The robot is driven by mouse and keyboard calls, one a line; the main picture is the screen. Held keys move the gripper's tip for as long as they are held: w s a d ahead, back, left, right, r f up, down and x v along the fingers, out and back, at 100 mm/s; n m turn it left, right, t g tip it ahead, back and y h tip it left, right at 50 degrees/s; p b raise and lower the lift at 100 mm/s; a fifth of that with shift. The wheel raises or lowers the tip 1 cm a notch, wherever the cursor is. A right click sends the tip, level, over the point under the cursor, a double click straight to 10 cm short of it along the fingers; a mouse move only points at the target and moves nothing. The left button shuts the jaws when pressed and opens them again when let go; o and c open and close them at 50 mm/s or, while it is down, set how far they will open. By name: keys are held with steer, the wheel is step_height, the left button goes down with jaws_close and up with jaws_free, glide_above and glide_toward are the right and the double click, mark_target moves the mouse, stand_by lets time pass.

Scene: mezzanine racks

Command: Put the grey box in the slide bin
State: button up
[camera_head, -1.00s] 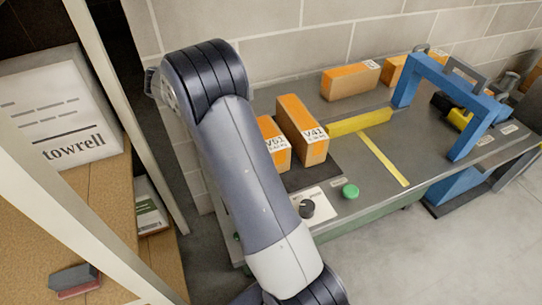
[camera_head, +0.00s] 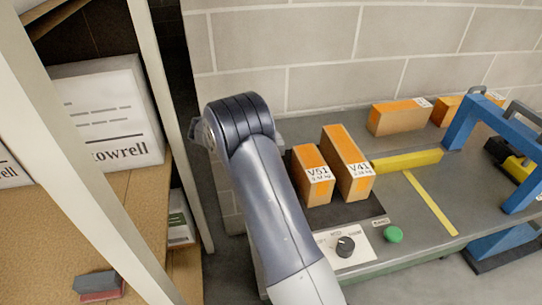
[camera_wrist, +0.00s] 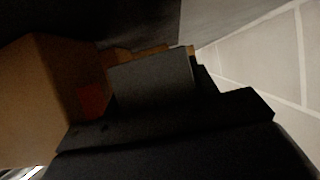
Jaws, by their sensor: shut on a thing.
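In the dim wrist view, a dark grey box-shaped block (camera_wrist: 150,80) sits at my gripper (camera_wrist: 185,92), whose black parts fill the lower picture. My gripper appears shut on this grey box; the exact contact is too dark to see. In the head view only my arm shows; its gripper end is hidden. A small grey block (camera_head: 96,282) with a red block under it lies on the shelf at lower left. I cannot make out a slide bin in either view.
A workbench (camera_head: 415,235) carries orange-topped boxes (camera_head: 347,165), a yellow bar (camera_head: 407,161) and a blue frame (camera_head: 465,115). A rack upright (camera_head: 165,110) and a white carton (camera_head: 108,115) are at left. In the wrist view, a brown box (camera_wrist: 45,90) is close on the left.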

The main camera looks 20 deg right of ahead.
steer(key=shift+f, duration=1.7)
steer(key=shift+f, duration=0.1)
steer(key=o, duration=1)
